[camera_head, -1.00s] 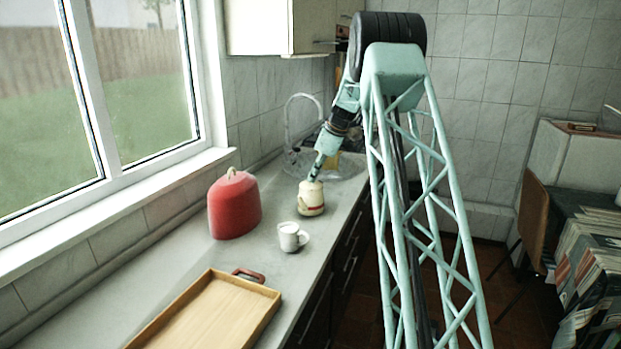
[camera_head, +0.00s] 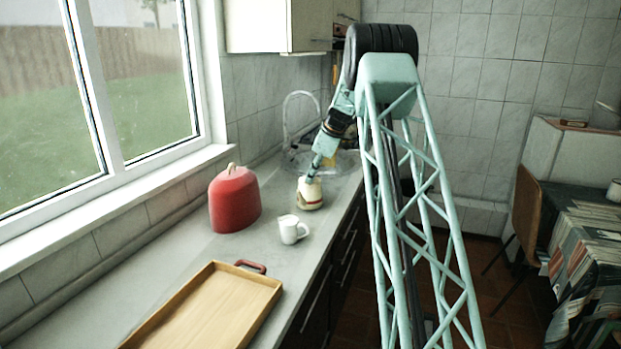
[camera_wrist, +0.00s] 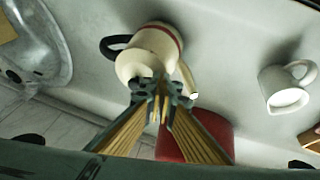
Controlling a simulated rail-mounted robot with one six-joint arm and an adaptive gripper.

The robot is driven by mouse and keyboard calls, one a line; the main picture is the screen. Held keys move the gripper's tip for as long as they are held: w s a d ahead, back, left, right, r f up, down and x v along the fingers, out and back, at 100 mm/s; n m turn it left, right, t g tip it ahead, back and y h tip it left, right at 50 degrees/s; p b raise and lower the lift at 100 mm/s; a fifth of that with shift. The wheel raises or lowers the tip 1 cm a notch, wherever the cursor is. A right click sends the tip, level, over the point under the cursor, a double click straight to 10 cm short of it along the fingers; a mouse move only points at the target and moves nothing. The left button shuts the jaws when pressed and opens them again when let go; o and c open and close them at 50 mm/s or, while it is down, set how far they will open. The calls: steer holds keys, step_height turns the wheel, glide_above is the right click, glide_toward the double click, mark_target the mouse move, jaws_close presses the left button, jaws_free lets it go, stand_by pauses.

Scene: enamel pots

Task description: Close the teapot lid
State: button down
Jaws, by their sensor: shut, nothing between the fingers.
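The teapot (camera_head: 309,196) is cream with a red band and stands on the counter near the sink. In the wrist view the teapot (camera_wrist: 160,42) shows its dark handle on the left and its spout at the lower right. Its cream top faces the camera, partly covered by my fingers, so the lid's exact position cannot be told. My gripper (camera_head: 311,177) is shut and empty, pointing down at the teapot's top. In the wrist view its fingertips (camera_wrist: 160,88) overlap the top's near edge; contact cannot be told.
A white mug (camera_head: 289,230) stands in front of the teapot. A wooden tray (camera_head: 207,312) lies nearer. The sink (camera_head: 335,163) is behind. Clear counter lies between the red pot and the tray.

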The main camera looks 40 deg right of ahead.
steer(key=shift+s+a+f, duration=0.1)
steer(key=shift+a+f, duration=0.05)
steer(key=shift+f, duration=0.15)
steer(key=s+a+r+p, duration=0.2)
steer(key=s+a+r, duration=0.4)
steer(key=s+r, duration=0.1)
steer(key=shift+s, duration=0.45)
stand_by(0.6)
stand_by(0.7)
